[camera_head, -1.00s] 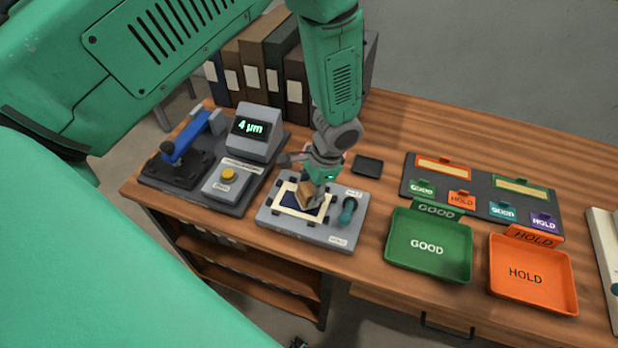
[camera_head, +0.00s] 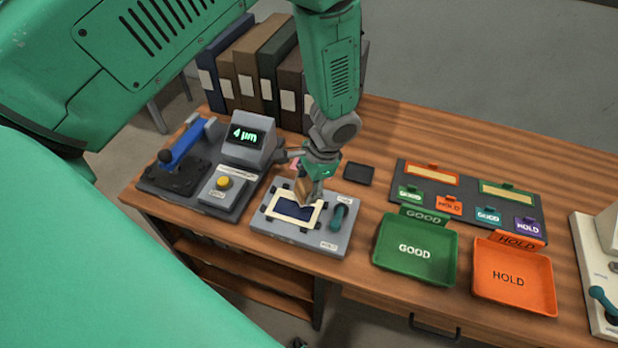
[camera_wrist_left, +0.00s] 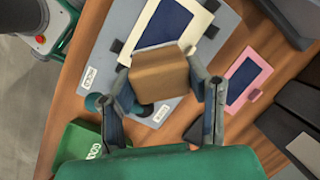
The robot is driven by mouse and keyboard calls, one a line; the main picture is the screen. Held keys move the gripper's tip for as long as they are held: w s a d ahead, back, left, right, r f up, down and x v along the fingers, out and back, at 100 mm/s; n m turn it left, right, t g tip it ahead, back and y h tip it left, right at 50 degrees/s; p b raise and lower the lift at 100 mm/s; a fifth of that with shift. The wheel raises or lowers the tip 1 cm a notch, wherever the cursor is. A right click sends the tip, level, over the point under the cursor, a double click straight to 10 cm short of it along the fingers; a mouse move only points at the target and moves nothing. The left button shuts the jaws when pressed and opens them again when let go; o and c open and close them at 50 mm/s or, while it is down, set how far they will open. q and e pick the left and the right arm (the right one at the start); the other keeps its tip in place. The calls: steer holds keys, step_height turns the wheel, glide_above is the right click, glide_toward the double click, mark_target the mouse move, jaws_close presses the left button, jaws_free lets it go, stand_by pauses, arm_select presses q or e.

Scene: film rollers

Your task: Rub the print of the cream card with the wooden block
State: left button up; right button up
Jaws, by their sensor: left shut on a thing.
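The cream card (camera_head: 274,217) with its dark blue print (camera_head: 292,208) lies in the grey clamp plate (camera_head: 310,243), held by black clips at its edges. My left gripper (camera_head: 305,190) is shut on the wooden block (camera_head: 301,188) at the card's far right edge. In the left wrist view the block (camera_wrist_left: 160,75) sits between the fingertips (camera_wrist_left: 166,88) and covers one end of the card (camera_wrist_left: 200,22). Most of the print (camera_wrist_left: 165,22) is uncovered there. I cannot tell whether the block touches the card. My right gripper is not in view.
A gauge (camera_head: 248,137) reading 4 µm stands left. A green GOOD tray (camera_head: 447,262) and an orange HOLD tray (camera_head: 545,290) stand right, with a dark label board (camera_head: 405,180) behind. A pink-bordered card (camera_wrist_left: 238,65) shows in the left wrist view. Binders (camera_head: 245,65) line the back.

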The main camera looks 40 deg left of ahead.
arm_select(q)
steer(key=shift+a+r+p, duration=0.1)
steer(key=shift+r+p, duration=0.55)
steer(key=shift+r, duration=0.3)
steer(key=shift+p+v, duration=0.65)
steer(key=shift+v, duration=0.15)
steer(key=shift+s, duration=0.1)
